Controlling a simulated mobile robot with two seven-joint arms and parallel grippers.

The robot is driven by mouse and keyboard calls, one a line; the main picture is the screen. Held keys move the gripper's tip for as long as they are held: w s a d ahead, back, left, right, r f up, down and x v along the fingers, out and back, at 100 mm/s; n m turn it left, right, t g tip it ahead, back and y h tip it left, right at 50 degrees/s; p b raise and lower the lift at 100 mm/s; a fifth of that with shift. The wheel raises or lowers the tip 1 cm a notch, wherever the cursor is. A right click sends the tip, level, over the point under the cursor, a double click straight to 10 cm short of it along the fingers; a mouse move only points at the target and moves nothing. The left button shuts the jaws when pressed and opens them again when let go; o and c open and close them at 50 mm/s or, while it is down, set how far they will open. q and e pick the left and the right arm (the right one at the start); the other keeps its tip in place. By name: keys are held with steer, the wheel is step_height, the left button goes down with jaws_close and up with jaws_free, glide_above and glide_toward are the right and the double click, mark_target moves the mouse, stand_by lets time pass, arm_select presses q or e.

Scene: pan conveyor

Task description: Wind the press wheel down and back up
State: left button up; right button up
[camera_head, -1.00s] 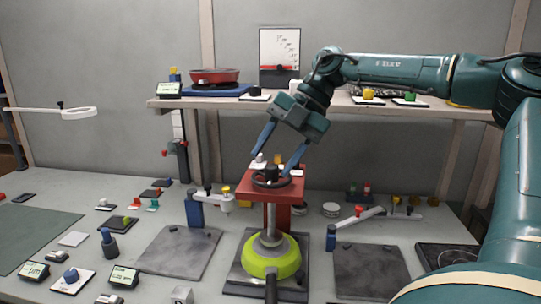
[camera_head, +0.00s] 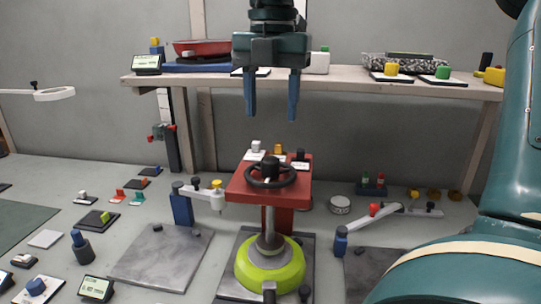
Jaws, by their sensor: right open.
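The red press (camera_head: 236,193) stands in the middle of the bench with a black hand wheel (camera_head: 287,179) lying flat on its top. A metal shaft (camera_head: 268,217) runs down from it to a lime-green round pan (camera_head: 270,272) with a dark handle pointing to the front. My right gripper (camera_head: 271,112) hangs above and behind the wheel in the picture, fingers pointing down. Its two blue fingers are wide apart with nothing between them, and it is clear of the wheel. My left gripper is not in view.
A wooden shelf (camera_head: 340,82) behind the press carries a red pan (camera_head: 200,48) and several switches. Small arm fixtures stand left (camera_head: 181,205) and right (camera_head: 341,242) of the press. A grey plate (camera_head: 160,262) lies to its left.

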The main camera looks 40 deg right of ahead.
mark_target(271, 159)
step_height(271, 159, down, 10)
steer(key=shift+w+r+b, duration=0.1)
steer(key=shift+r+b, duration=0.1)
steer(key=shift+b, duration=0.2)
steer(key=shift+c, duration=0.2)
steer(key=c, duration=0.9)
